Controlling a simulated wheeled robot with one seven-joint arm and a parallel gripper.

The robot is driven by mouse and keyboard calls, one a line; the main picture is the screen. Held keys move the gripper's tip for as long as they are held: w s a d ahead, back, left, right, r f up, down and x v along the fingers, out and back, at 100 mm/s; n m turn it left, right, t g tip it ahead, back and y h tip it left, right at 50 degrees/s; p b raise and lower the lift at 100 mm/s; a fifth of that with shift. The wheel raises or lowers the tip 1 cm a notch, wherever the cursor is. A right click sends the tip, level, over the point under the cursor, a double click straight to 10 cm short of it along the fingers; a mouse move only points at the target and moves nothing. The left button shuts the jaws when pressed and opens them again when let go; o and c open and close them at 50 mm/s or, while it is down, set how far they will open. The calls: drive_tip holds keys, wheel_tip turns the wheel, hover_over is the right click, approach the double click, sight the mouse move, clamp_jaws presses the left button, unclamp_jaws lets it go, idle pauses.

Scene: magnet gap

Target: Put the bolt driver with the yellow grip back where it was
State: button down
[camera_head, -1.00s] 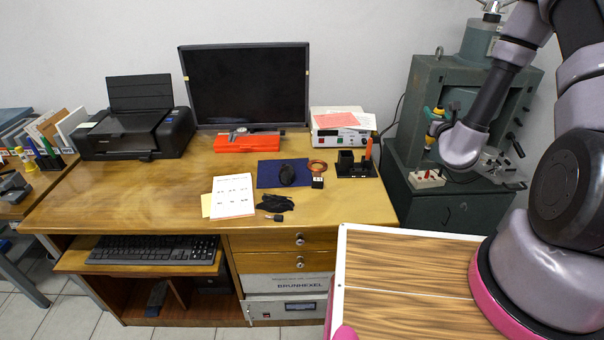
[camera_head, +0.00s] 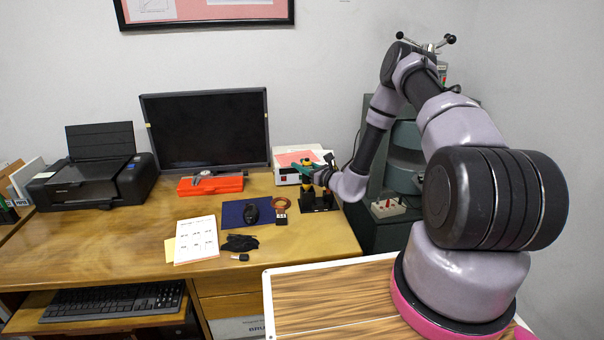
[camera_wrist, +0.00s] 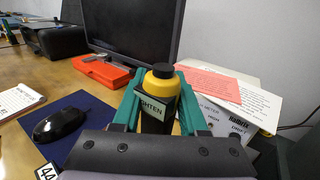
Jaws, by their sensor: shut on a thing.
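The bolt driver with the yellow grip (camera_wrist: 159,98) is upright between the green fingers of my gripper (camera_wrist: 158,112) in the wrist view. It has a black cap on a yellow collar, and a label partly reading "HTEN". In the head view my gripper (camera_head: 306,172) is shut on it above the black tool holder (camera_head: 322,206) at the right back of the desk. The driver's lower end is hidden, so I cannot tell whether it touches the holder.
A copper coil (camera_head: 281,203), a blue mat (camera_head: 233,217) with a black mouse (camera_head: 251,214), and a red case (camera_head: 210,185) lie to the left. The green magnet apparatus (camera_head: 404,158) stands to the right.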

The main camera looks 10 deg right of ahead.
sight(306, 182)
drive_tip(key=shift+d+f, duration=0.1)
drive_tip(key=shift+f, duration=1.35)
drive_tip(key=shift+c, duration=2.2)
unclamp_jaws()
